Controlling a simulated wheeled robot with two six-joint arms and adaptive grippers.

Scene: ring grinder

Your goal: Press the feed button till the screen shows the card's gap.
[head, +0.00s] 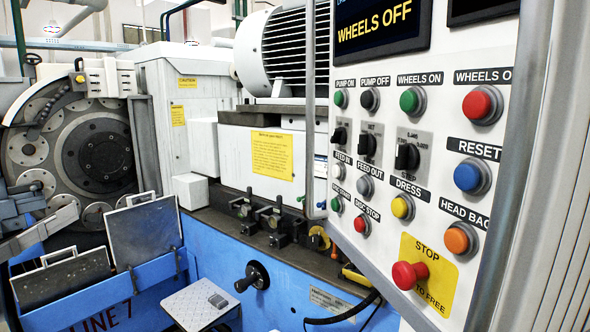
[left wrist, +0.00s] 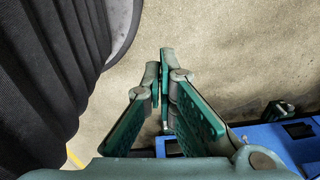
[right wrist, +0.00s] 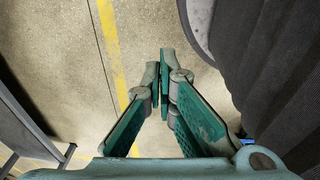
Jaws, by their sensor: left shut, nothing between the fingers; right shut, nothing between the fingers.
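The control panel (head: 440,140) fills the right of the head view. Its screen (head: 382,30) reads WHEELS OFF; its top line is cut off, and a second screen beside it shows only its lower edge. The pale FEED IN button (head: 337,172) and the grey FEED OUT button (head: 365,186) sit at the panel's left, below the selector knobs. I cannot make out a card that gives a gap. My left gripper (left wrist: 165,62) is shut and empty above the floor in the left wrist view. My right gripper (right wrist: 166,62) is shut and empty above the floor. Neither gripper shows in the head view.
Close to the feed buttons are the green disc start (head: 337,204), red disc stop (head: 362,225) and yellow DRESS (head: 403,206) buttons. A red STOP mushroom (head: 410,275) juts out lower down. A grey rail (head: 512,150) runs along the panel's right. The grinder's disc (head: 100,155) stands far left.

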